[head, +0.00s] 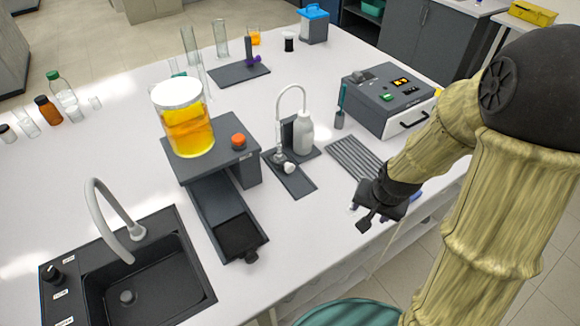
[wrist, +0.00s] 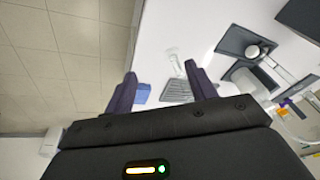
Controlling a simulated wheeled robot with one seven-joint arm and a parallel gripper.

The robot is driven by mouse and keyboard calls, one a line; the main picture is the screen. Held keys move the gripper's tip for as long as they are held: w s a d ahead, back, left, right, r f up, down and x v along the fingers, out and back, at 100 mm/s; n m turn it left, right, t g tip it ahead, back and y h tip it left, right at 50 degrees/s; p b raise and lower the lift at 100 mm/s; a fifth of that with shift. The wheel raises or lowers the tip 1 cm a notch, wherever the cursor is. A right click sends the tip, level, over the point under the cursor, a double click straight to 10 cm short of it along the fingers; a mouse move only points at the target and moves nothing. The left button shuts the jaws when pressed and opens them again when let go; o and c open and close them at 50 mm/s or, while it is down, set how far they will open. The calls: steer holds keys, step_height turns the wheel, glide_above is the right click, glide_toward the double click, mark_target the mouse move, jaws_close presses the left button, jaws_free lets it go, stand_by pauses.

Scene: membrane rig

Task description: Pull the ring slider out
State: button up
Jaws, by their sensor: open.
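A dark grey stand (head: 213,155) on the white bench bears a clear vessel of orange liquid (head: 188,132) and an orange knob (head: 238,141). A dark slide with a black end piece (head: 238,238) lies low in front of it, toward the bench's front edge. I cannot tell for sure whether this is the ring slider; no ring shows clearly. My gripper (head: 360,216) is near the front edge, right of the slide and well apart from it. In the wrist view its two fingers (wrist: 163,88) are spread with nothing held between them.
A sink with a curved tap (head: 115,220) is at the front left. A white bottle on a dark base (head: 303,133) stands mid-bench. A ribbed grey mat (head: 355,158) and a grey device (head: 388,100) are near my arm. Bare bench lies between slide and gripper.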

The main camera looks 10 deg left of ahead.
steer(key=w+a+f+m+t+y+p, duration=0.1)
steer(key=w+a+f+m+y, duration=0.1)
steer(key=w+a+f+m, duration=0.1)
steer(key=w+a+f+m+t+y, duration=0.1)
steer(key=w+a+f+m+y, duration=0.1)
steer(key=w+a+f+m, duration=0.2)
steer(key=w+a+f+m+t+y+p, duration=0.1)
steer(key=w+a+f+m+y, duration=0.1)
steer(key=m, duration=0.6)
steer(key=shift+w+a+f+m+y+p, duration=0.15)
steer(key=shift+w+a+f, duration=0.2)
steer(key=shift+f, duration=0.2)
steer(key=shift+w+a+f+m+y+p, duration=0.1)
steer(key=shift+w+a+f, duration=0.15)
steer(key=shift+f, duration=0.25)
steer(key=shift+w+a+f+m+y+p, duration=0.15)
steer(key=shift+w+a+f, duration=0.1)
steer(key=shift+a+f, duration=0.25)
steer(key=w+m+t, duration=0.1)
steer(key=m, duration=0.1)
steer(key=w+a+m+t, duration=0.1)
steer(key=m+t, duration=0.1)
steer(key=m, duration=0.1)
steer(key=w+m+t+y, duration=0.1)
steer(key=w+m, duration=0.1)
steer(key=m, duration=0.1)
steer(key=shift+a+r, duration=0.3)
steer(key=shift+r, duration=0.05)
